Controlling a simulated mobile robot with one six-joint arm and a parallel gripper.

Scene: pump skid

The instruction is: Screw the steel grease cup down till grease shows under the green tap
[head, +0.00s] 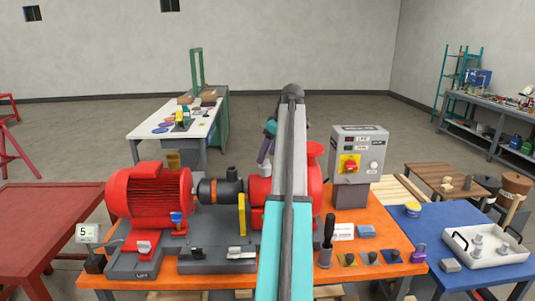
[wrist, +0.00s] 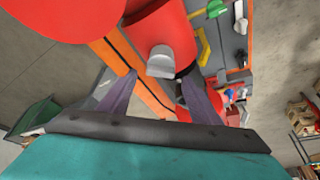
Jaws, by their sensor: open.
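A light grey metal cup (wrist: 160,64), which looks like the steel grease cup, stands out from the red pump body (wrist: 165,25) in the wrist view. My gripper (wrist: 158,84) is open, with one finger on each side of the cup's near end. I cannot tell whether the fingers touch it. In the head view my gripper (head: 267,145) is beside the red pump (head: 314,185), and my arm covers much of the pump. A small green part (wrist: 214,8) shows at the top of the wrist view; I cannot tell if it is the green tap. No grease is visible.
The red motor (head: 150,192) and a yellow guard (head: 242,215) stand left of the pump on the orange bench (head: 195,268). A grey control box (head: 357,165) stands to its right. A white tray (head: 490,265) is on the blue table.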

